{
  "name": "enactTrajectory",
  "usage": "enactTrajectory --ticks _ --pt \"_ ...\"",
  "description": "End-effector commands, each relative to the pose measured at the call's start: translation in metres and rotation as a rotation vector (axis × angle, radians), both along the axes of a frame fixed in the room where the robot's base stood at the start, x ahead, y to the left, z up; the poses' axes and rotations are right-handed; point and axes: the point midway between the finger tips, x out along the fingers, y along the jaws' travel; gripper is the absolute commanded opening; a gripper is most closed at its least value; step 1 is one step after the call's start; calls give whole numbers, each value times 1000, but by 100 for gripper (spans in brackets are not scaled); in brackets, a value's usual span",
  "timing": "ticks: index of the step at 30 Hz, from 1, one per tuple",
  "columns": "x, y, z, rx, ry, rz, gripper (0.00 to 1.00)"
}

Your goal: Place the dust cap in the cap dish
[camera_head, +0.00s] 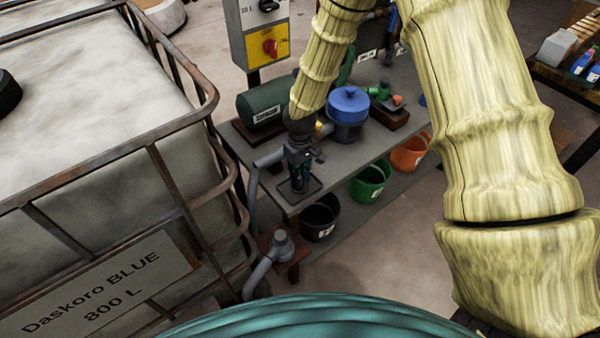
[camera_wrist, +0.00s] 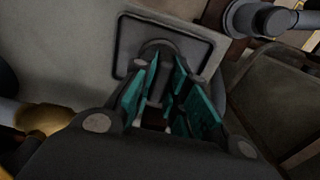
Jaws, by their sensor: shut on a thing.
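The cap dish (camera_head: 315,187) is a dark square tray lying near the front edge of the grey bench top. It also shows in the wrist view (camera_wrist: 208,48). My gripper (camera_head: 299,178) points down over the dish, with its teal-padded fingers low inside the dish outline; the fingers also show in the wrist view (camera_wrist: 166,78). It is shut on the dust cap (camera_wrist: 158,48), a dark grey round piece between the fingertips. The fingers hide much of the cap, and I cannot tell whether it touches the dish floor.
A blue lidded pot (camera_head: 348,106) and a green motor (camera_head: 264,108) stand behind on the bench. A grey pipe with a capped end (camera_head: 281,246) rises below its front edge. Black, green and orange buckets (camera_head: 368,184) sit on the shelf underneath. A caged tank (camera_head: 90,90) fills the left.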

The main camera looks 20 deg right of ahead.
Motion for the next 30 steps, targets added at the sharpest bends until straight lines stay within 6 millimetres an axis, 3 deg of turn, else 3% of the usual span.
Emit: enactTrajectory --ticks 1,4,17,30 --pt "0 0 0 0 0 0 21" --pt "0 0 0 0 0 0 37" --pt "0 0 5 0 0 0 37" --pt "1 0 59 0 -3 0 37"
